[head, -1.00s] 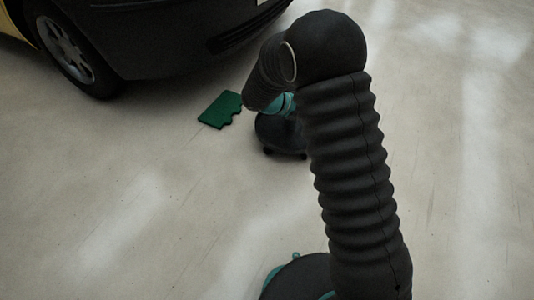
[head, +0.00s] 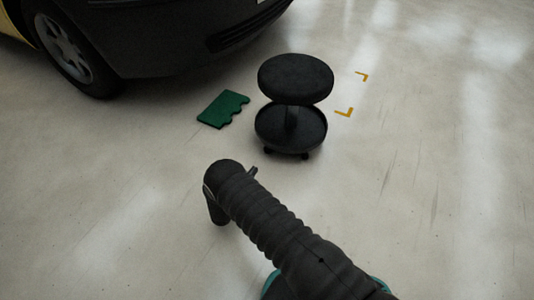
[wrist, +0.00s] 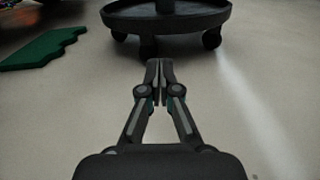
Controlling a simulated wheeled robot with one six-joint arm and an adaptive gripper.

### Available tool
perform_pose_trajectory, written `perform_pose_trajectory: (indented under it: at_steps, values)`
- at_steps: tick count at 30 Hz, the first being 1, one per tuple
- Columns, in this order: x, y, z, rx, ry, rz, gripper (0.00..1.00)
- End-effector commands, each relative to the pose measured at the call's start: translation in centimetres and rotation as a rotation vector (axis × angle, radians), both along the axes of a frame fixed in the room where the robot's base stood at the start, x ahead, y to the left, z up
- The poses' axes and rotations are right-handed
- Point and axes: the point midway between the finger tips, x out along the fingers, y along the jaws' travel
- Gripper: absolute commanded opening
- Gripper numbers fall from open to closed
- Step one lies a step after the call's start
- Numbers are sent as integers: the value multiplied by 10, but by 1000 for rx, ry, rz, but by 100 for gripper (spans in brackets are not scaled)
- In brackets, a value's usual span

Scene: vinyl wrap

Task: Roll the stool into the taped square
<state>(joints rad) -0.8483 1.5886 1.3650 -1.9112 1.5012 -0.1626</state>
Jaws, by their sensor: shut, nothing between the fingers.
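The black stool has a round padded seat (head: 296,78) above a round tray base on casters. In the wrist view its tray base (wrist: 168,18) and casters are at the top, ahead of my fingertips; the seat is out of that picture. Yellow tape corners (head: 345,112) of the taped square lie on the floor just right of the stool; any other corners are not visible. My gripper (wrist: 158,68) is shut and empty, low over the floor on the near side of the stool. It appears apart from the casters.
A dark car (head: 150,35) stands at the upper left, close behind the stool. A green notched piece (head: 222,109) lies on the floor left of the stool; it also shows in the wrist view (wrist: 42,48). The floor to the right and in front is clear.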

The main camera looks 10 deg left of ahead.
Motion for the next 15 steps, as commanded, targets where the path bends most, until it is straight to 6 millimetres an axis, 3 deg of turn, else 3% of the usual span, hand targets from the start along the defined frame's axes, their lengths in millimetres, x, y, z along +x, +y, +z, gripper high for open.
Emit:
perform_pose_trajectory:
  at_steps: [7,15]
  values:
    - [5,1,-12,-17,-1,30,0]
    - [48,-16,-12,-14,-1,27,0]
